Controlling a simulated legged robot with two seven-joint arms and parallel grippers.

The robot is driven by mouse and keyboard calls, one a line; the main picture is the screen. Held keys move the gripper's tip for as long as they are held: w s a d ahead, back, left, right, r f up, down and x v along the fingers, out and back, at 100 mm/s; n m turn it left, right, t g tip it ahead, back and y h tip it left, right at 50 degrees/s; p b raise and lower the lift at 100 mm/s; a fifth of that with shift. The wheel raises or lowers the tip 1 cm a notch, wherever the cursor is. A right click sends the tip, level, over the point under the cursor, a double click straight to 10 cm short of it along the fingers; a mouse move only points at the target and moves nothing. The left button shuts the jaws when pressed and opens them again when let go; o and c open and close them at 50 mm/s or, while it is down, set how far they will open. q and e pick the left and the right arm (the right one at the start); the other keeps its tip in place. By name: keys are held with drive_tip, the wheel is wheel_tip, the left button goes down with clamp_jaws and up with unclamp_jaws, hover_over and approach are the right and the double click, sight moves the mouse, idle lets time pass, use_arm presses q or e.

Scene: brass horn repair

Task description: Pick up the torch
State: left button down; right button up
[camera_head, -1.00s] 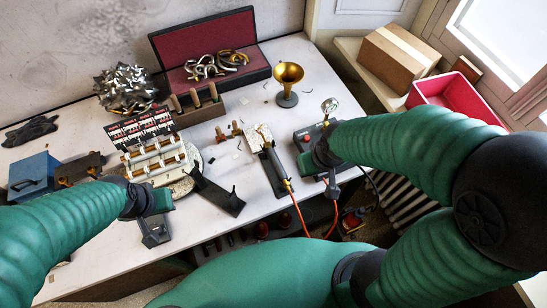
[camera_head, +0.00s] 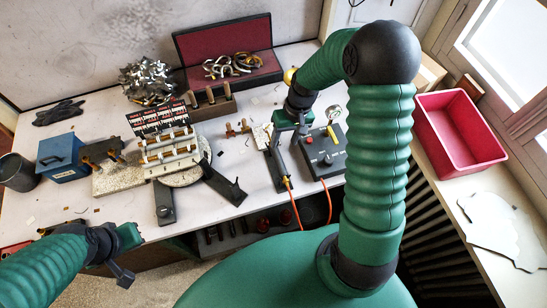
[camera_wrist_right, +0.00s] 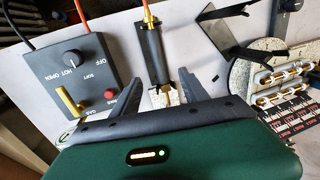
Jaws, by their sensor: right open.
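The torch (camera_head: 278,170) is a dark slim body with a brass end, joined to an orange hose, on the white bench left of the control box. In the right wrist view the torch (camera_wrist_right: 152,50) points toward my right gripper, with a pale block by its near end. My right gripper (camera_wrist_right: 154,82) is open, its two dark fingers on either side of the torch's near end; I see no grip on it. In the head view my right gripper (camera_head: 289,143) partly covers that end. My left gripper (camera_head: 125,258) is low at the left, off the bench's front edge; its opening is unclear.
The control box (camera_head: 322,155), with a knob, red button and yellow lever, stands close right of the torch. A valve assembly (camera_head: 168,152) on a round stand with dark legs is to the left. A red bin (camera_head: 460,125) is at the right. Orange hoses hang over the front edge.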

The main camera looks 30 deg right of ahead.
sight(279, 157)
drive_tip(key=f, duration=0.2)
drive_tip(key=a+f, duration=0.1)
drive_tip(key=f, duration=0.2)
drive_tip(key=shift+a+f+p, duration=0.2)
drive_tip(key=shift+f+p, duration=0.1)
drive_tip(key=shift+f, duration=0.05)
drive_tip(key=shift+f+p, duration=0.35)
drive_tip(key=shift+f, duration=0.35)
drive_tip(key=f, duration=0.2)
drive_tip(key=f+p, duration=0.1)
drive_tip(key=f, duration=0.1)
drive_tip(key=shift+w+a+f, duration=0.1)
drive_tip(key=shift+w+a, duration=0.05)
drive_tip(key=shift+a, duration=0.05)
drive_tip(key=shift+w+f, duration=0.1)
drive_tip(key=shift+f, duration=0.1)
drive_tip(key=shift+a, duration=0.15)
drive_tip(key=shift+a+r, duration=0.1)
drive_tip(key=c, duration=0.5)
clamp_jaws()
